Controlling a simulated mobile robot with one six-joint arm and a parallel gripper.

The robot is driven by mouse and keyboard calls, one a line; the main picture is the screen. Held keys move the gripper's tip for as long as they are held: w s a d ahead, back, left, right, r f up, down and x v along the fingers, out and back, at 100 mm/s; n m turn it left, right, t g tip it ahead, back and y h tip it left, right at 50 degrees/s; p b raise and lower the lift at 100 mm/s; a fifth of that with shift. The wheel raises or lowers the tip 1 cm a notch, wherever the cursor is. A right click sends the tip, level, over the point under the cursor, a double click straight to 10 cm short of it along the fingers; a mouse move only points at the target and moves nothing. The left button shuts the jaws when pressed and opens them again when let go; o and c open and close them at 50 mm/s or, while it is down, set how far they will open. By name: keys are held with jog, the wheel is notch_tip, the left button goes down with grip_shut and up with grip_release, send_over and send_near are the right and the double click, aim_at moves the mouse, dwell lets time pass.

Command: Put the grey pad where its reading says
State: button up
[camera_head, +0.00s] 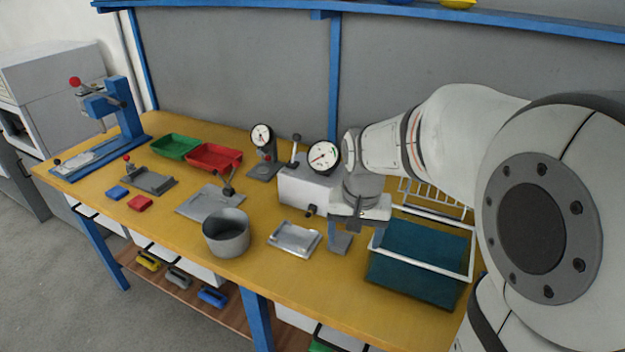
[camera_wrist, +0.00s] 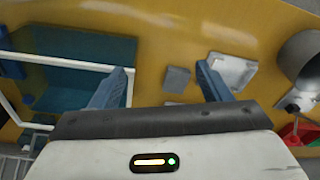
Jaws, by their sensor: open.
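The grey pad (camera_head: 341,243) is a small square lying flat on the yellow-topped table, between a shallow metal tray (camera_head: 295,238) and a teal tank (camera_head: 415,270). In the wrist view the pad (camera_wrist: 177,80) shows between my fingers, farther off than they are. My gripper (camera_wrist: 164,68) is open and empty above the pad; its blue-grey fingers stand apart. A dial gauge on a stand (camera_head: 261,137) and a larger round gauge (camera_head: 323,156) on a white box are behind. Their readings are too small to tell. A green tray (camera_head: 175,146) and a red tray (camera_head: 213,158) stand farther left.
A grey pot (camera_head: 227,235) stands near the front edge. A blue pad (camera_head: 117,192) and a red pad (camera_head: 140,203) lie at left, near a blue press (camera_head: 115,115).

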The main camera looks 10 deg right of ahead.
aim_at(340, 239)
jog(key=w+f+m, duration=0.1)
jog(key=w, duration=0.2)
jog(key=w+f+m, duration=0.1)
jog(key=w+f, duration=0.1)
jog(key=w, duration=0.2)
jog(key=w+f+m+g+p, duration=0.1)
jog(key=w, duration=0.3)
jog(key=shift+w+a+f, duration=0.15)
jog(key=shift+f, duration=0.15)
jog(key=shift+w+f, duration=0.2)
jog(key=shift+f, duration=0.45)
jog(key=f, duration=0.6)
jog(key=shift+w+d+f, duration=0.2)
jog(key=shift+d+f, duration=0.2)
jog(key=shift+c, duration=0.3)
jog(key=c, duration=1.1)
jog(key=shift+r, duration=0.15)
